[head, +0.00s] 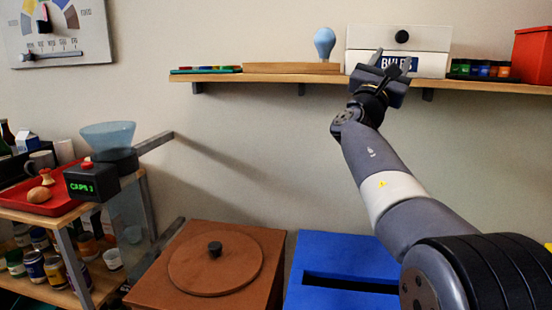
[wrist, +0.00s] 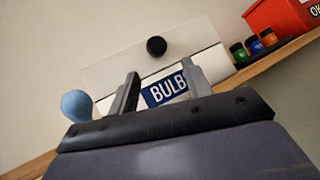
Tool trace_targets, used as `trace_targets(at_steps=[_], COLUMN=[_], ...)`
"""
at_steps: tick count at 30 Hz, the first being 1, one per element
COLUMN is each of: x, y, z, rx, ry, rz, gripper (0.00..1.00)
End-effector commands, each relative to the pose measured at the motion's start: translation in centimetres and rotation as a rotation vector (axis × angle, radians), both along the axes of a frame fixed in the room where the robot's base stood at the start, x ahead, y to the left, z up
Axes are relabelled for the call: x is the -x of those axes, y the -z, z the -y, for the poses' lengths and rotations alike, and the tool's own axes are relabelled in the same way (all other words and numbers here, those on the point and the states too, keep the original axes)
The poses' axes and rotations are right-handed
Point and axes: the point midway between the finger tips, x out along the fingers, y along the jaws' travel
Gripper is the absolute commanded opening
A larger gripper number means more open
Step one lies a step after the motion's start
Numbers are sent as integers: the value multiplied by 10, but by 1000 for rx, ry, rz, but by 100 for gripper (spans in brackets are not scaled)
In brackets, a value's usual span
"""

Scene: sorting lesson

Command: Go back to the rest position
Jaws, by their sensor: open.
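My gripper (head: 390,68) is raised to the wall shelf, in front of the white box with the BULB label (head: 414,64). In the wrist view my gripper (wrist: 160,82) has its two fingers apart with nothing between them, and the white box (wrist: 120,70) with its black knob stands behind them. A light blue bulb (head: 325,43) stands upright on a wooden block (head: 290,67) left of the box. The bulb also shows at the left of the wrist view (wrist: 76,105).
The wooden shelf (head: 255,78) also carries small coloured jars (head: 480,69) and a red box (head: 533,55) at the right. Below are a brown box with a round lid (head: 160,288) and a blue slotted box (head: 340,255). A cart with a red tray (head: 62,200) stands left.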

Motion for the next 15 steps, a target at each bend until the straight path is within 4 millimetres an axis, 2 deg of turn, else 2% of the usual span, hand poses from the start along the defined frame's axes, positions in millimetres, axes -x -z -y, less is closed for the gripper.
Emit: trace_targets(at_steps=[7,15], x=[-22,-32], y=[-18,-27], z=[16,24], rx=[0,0], ry=[-1,-2], rz=[-2,-3], gripper=[47,47])
